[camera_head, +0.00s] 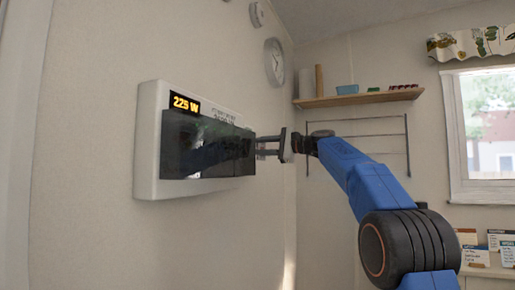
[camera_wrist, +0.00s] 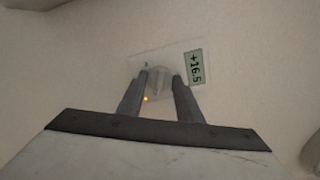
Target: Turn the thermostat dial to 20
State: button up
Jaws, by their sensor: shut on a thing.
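The thermostat is a pale plate (camera_wrist: 140,62) on the wall in the wrist view. Its small display (camera_wrist: 194,68) reads +16.5 and appears turned sideways. A pale dial (camera_wrist: 159,78) sits between the two fingertips of my gripper (camera_wrist: 161,77), which is shut on it. The dial's markings are too small to read. A small orange light (camera_wrist: 146,99) glows beside the left finger. In the head view my gripper (camera_head: 258,146) reaches to the wall just right of a panel, and I cannot make out the thermostat there.
A white wall panel (camera_head: 148,150) with a dark glossy cover and a 225 W readout juts out left of my gripper. A round clock (camera_head: 274,62) hangs above. A wooden shelf (camera_head: 360,97) and a wire rack (camera_head: 407,150) are on the far wall, with a window (camera_head: 490,125) at right.

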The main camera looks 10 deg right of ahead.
jog(key=shift+m, duration=0.6)
jog(key=o, duration=1)
jog(key=shift+f, duration=0.1)
jog(key=shift+o, duration=0.2)
jog(key=shift+d, duration=0.15)
jog(key=v, duration=1.7)
jog(key=shift+s, duration=0.1)
